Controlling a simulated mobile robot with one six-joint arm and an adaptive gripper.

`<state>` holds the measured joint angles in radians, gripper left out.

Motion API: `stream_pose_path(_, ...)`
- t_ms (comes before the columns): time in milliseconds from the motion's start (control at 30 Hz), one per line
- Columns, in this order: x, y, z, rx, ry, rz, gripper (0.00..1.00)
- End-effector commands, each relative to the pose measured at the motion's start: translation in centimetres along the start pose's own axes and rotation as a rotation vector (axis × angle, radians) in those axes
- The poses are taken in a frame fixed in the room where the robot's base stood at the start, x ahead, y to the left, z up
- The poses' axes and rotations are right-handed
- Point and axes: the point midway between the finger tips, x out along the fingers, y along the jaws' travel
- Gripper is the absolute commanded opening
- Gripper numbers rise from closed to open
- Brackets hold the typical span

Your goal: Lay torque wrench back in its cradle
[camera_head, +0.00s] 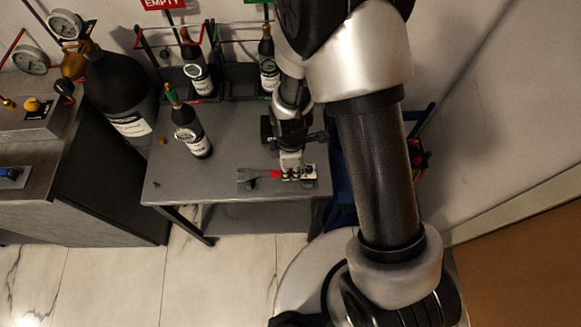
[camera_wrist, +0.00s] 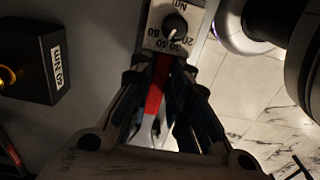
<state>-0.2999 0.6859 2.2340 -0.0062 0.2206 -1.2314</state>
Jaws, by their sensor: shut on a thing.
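The torque wrench (camera_head: 273,174) shows as a red handle with a grey end to the left, at the front right of the grey table. In the wrist view its red handle (camera_wrist: 157,85) runs between my fingers. My gripper (camera_head: 291,172) points down and is shut on the wrench. A light dial block (camera_head: 309,171) with a black knob is just right of my gripper; in the wrist view this block (camera_wrist: 175,25) meets the red handle's upper end. My fingers hide part of the handle. I cannot make out the cradle clearly or tell whether the wrench touches it.
A black block (camera_wrist: 35,62) labelled in Nm stands beside my gripper. A dark bottle (camera_head: 190,128) stands on the table (camera_head: 165,185) to the left, with further bottles in racks behind. A large black cylinder (camera_head: 118,90) is farther left. The table's front edge is close.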

Motion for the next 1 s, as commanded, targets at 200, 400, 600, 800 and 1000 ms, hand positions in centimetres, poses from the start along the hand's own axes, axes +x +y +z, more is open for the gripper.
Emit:
stream_pose_path(200, 0.0, 0.0, 0.0, 0.0, 0.0, 0.001, 0.0)
stream_pose_path(400, 0.0, 0.0, 0.0, 0.0, 0.0, 0.0, 0.0)
stream_pose_path(600, 0.3, 0.0, 0.0, 0.0, 0.0, 0.0, 0.0)
stream_pose_path(800, 0.7, 0.0, 0.0, 0.0, 0.0, 0.0, 0.0)
stream_pose_path(1000, 1.1, 0.0, 0.0, 0.0, 0.0, 0.001, 0.0)
